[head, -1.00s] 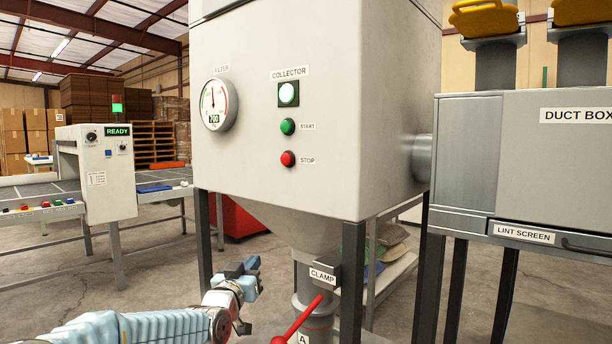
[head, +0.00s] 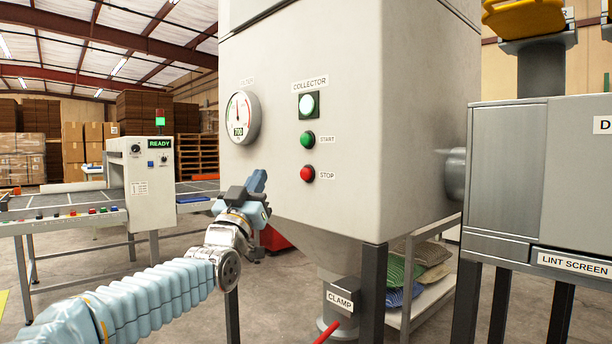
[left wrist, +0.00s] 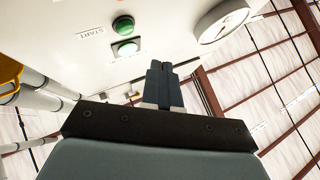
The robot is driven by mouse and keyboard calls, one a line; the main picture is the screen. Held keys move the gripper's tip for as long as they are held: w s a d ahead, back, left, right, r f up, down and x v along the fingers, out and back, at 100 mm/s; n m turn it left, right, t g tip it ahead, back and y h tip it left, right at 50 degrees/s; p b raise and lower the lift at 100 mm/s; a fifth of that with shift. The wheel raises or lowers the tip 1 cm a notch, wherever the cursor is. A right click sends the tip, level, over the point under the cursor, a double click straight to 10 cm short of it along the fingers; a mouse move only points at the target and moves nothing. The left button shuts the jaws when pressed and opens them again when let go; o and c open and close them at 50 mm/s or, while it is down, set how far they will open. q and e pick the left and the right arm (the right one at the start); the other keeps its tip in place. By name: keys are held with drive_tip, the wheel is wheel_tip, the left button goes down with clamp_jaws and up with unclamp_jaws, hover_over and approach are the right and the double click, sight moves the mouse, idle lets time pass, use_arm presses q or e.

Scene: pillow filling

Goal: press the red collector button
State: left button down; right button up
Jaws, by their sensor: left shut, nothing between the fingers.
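The red STOP button (head: 307,173) is on the front of the pale collector cabinet (head: 400,150), below the green START button (head: 307,139) and the lit COLLECTOR lamp (head: 308,104). My left gripper (head: 257,182) is shut and empty, left of the red button and slightly lower in the head view. Its fingers point up, apart from the button in the picture. In the left wrist view the shut fingers (left wrist: 165,85) show below the green button (left wrist: 122,25) and lamp (left wrist: 127,48); the red button is out of frame there. My right gripper is not in view.
A round filter gauge (head: 241,118) is on the cabinet's left part. The clamp (head: 341,298) and a red handle (head: 328,334) are under the cabinet. A conveyor with a READY box (head: 140,180) stands at the left. A grey duct box (head: 530,180) stands at the right.

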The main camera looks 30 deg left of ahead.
sight(306, 174)
use_arm(q)
drive_tip(key=shift+w, duration=0.1)
drive_tip(key=w+d+p, duration=0.3)
drive_tip(key=w+p, duration=0.1)
drive_tip(key=w, duration=0.4)
drive_tip(key=shift+d, duration=0.2)
idle(1.9)
drive_tip(key=shift+w+d, duration=0.15)
drive_tip(key=shift+w, duration=0.25)
